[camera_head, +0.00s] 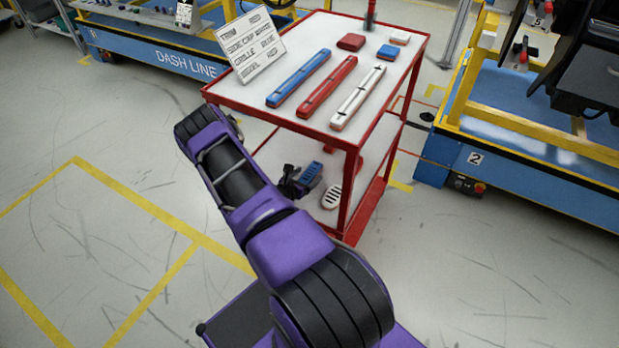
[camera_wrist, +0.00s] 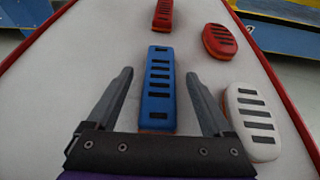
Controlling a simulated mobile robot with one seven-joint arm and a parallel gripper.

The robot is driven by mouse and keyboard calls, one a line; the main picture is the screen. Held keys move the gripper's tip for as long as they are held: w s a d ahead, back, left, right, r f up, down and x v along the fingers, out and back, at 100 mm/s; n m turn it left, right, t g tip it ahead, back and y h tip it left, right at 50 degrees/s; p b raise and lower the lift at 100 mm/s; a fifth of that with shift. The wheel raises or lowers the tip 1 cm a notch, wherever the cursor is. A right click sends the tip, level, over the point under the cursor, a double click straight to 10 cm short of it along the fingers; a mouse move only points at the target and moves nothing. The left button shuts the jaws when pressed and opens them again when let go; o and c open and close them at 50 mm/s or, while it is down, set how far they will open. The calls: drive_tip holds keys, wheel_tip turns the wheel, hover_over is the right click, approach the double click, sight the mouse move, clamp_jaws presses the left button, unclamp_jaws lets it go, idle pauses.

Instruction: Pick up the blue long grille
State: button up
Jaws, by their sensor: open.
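The blue long grille (camera_wrist: 158,85) lies on the white lower shelf, a slotted bar with rounded edges, its length pointing away from my gripper in the wrist view. It also shows in the head view (camera_head: 310,172) under the cart's top. My gripper (camera_wrist: 159,74) is open and empty, one finger on each side of the blue grille's line, with gaps at both sides. The grille's near end meets the gripper body's edge in the picture; I cannot tell the height between them. In the head view my gripper (camera_head: 289,181) is a dark shape left of the grille.
A white oval grille (camera_wrist: 252,121) lies close beside my right finger. A red oval grille (camera_wrist: 219,41) and a red long grille (camera_wrist: 163,15) lie farther off. The red cart's corner post (camera_head: 349,192) and top shelf (camera_head: 330,35), with several long bars, enclose the space above.

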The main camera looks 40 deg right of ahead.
drive_tip(key=shift+x, duration=1)
drive_tip(key=shift+c, duration=0.2)
clamp_jaws()
